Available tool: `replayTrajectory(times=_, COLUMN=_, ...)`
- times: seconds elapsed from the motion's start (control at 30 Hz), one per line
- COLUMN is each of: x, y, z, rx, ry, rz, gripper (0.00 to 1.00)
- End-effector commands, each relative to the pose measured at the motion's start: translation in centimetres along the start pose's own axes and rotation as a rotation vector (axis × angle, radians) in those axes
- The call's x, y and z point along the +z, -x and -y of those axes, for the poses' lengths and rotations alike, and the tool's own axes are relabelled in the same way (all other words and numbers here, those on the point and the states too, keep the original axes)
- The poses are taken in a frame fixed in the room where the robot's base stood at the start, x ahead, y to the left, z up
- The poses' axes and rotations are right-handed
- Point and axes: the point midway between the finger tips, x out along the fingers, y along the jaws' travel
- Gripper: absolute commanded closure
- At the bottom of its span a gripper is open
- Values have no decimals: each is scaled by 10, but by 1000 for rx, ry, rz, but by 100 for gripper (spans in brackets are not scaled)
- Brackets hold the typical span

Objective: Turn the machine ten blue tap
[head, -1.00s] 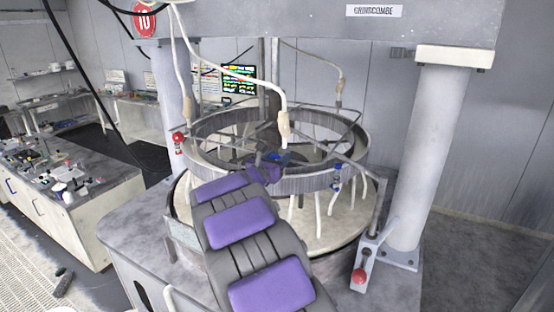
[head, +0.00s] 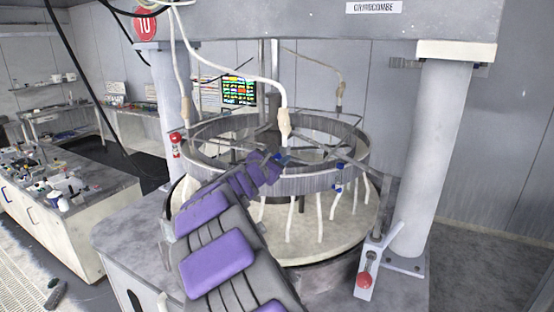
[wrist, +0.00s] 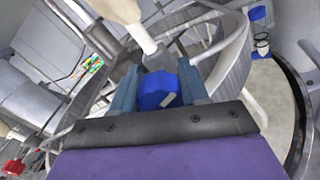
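Machine ten carries a red round sign marked 10 (head: 146,22) at its upper left. A blue tap (wrist: 157,90) sits on the ring in the wrist view, below a white pipe end. My gripper (wrist: 158,92) has one finger on each side of this tap. Whether the fingers press on it is not clear. In the head view my gripper (head: 274,162) reaches the ring's middle, and a bit of blue (head: 283,157) shows at its tip. Another blue tap (head: 338,187) sits on the ring's right front, apart from my gripper; it also shows in the wrist view (wrist: 260,43).
The grey ring (head: 310,184) stands over a pale round platen (head: 330,240) with several white tubes. A red-knobbed lever (head: 364,280) is at the front right, beside a thick column (head: 432,150). A cluttered bench (head: 70,205) stands at the left.

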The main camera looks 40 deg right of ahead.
Motion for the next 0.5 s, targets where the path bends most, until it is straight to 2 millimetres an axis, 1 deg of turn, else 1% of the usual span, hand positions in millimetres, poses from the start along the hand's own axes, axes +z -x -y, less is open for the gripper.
replayTrajectory(times=0.03, x=3, y=1, z=-2, rx=3, ry=-1, rz=4, gripper=52)
replayTrajectory(times=0.2, x=2, y=0, z=-1, rx=2, ry=0, rz=3, gripper=36)
replayTrajectory(times=0.27, x=1, y=0, z=-1, rx=1, ry=0, rz=2, gripper=31)
replayTrajectory(times=0.5, x=1, y=1, z=0, rx=1, ry=1, rz=1, gripper=31)
